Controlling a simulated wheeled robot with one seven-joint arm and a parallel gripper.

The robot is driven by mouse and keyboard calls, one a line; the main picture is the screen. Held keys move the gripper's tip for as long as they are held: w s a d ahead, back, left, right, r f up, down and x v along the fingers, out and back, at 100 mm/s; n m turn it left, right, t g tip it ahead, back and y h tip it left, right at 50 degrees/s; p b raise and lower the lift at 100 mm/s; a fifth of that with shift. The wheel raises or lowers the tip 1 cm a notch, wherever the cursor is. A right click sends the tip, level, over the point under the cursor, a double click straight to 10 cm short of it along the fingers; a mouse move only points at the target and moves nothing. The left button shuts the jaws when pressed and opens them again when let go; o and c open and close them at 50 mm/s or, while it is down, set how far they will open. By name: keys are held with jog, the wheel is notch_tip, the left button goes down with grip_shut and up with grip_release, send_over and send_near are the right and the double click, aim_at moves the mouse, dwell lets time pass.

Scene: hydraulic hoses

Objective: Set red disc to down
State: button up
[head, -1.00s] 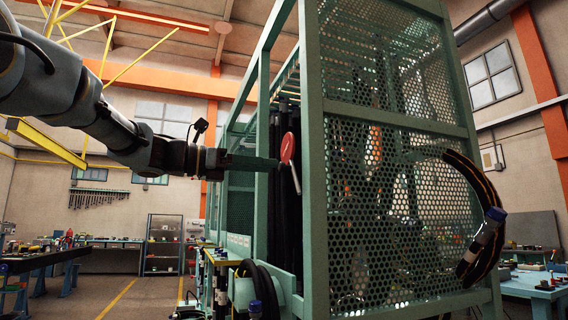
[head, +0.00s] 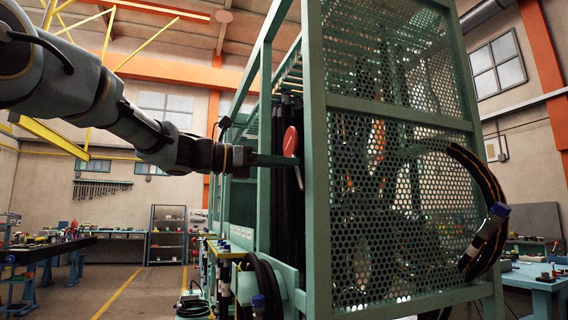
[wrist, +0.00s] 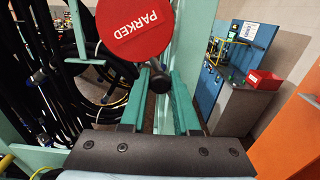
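The red disc (wrist: 135,28) is at the top of the wrist view, with white lettering "PARKED" running at a slant across it.
The green frame with perforated panels (head: 400,190) stands close on the right. Black hoses (wrist: 60,75) hang to the left in the wrist view. A coiled hose (head: 485,220) hangs on the panel. Floor (head: 130,290) is open on the left.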

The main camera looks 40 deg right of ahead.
grip_shut()
dwell(0.9)
